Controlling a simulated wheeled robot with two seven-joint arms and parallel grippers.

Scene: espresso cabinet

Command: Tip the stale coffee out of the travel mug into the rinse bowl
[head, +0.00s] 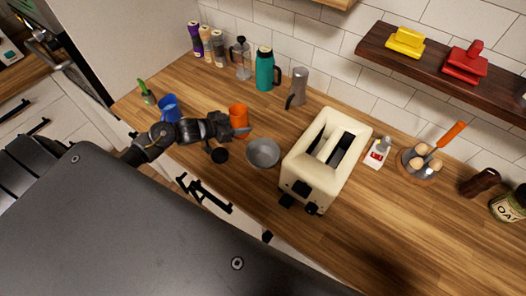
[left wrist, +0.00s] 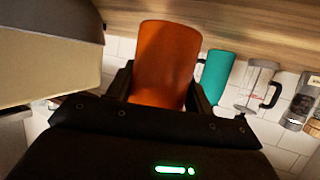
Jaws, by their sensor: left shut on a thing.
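An orange travel mug (head: 238,114) is in my left gripper (head: 243,131), near the middle of the counter in the head view. In the left wrist view the orange mug (left wrist: 165,62) stands between the two dark fingers, which are shut on it. The mug looks close to upright in the head view; its contents cannot be seen. The grey rinse bowl (head: 263,153) sits on the counter just right of and nearer than the mug, apart from it. The bowl looks empty. My right gripper is not in view.
A cream toaster (head: 325,155) stands close right of the bowl. A blue cup (head: 168,107) is left, near my arm. A teal flask (head: 265,70), grey pitcher (head: 299,86) and glass press (head: 241,60) stand behind. A small round black object (head: 219,156) is near the gripper.

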